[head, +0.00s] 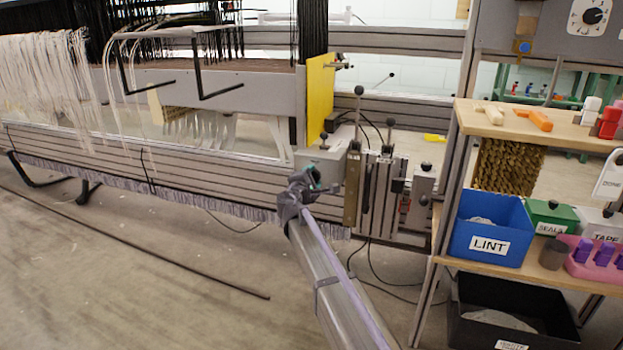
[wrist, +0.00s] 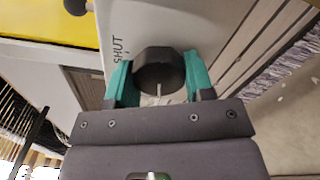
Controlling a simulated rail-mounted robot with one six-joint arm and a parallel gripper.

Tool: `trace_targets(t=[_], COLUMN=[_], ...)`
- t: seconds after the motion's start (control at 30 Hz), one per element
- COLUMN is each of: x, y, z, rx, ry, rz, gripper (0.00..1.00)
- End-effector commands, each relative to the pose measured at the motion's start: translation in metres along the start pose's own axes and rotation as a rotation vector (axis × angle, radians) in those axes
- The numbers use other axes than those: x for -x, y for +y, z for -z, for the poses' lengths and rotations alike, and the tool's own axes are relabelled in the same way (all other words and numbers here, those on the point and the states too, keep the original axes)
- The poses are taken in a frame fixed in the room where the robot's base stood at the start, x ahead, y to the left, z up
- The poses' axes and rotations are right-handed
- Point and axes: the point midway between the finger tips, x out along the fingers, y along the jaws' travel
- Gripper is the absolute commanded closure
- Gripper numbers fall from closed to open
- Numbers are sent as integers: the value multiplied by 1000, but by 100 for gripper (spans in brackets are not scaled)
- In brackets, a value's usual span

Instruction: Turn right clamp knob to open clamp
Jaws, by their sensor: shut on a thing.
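The black clamp knob (wrist: 160,68) sits on a light grey panel (wrist: 180,22) in the wrist view. A white line shows on the knob's gripper side, and the word SHUT is printed to its upper left. The teal fingers of my gripper (wrist: 158,82) stand on either side of the knob and are shut on it. In the head view my gripper (head: 313,181) is at the grey clamp housing (head: 316,158), at the right end of the loom beam. My gripper and wrist mostly hide the knob there.
A yellow plate (head: 320,95) rises just above the housing. A metal slide unit with levers (head: 377,195) stands close to the right. Farther right is a shelf with a blue LINT bin (head: 490,230). The floor (head: 150,270) at the front left is mostly clear.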

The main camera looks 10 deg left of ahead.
Motion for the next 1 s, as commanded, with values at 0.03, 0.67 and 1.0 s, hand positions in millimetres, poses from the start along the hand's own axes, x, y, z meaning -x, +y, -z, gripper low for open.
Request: trace_targets(t=[0.03, 0.67, 1.0], x=[0, 3, 70], y=[0, 0, -1], z=[0, 0, -2], rx=[0, -1, -1], ry=[0, 0, 1], rz=[0, 0, 0], gripper=[75, 26, 26])
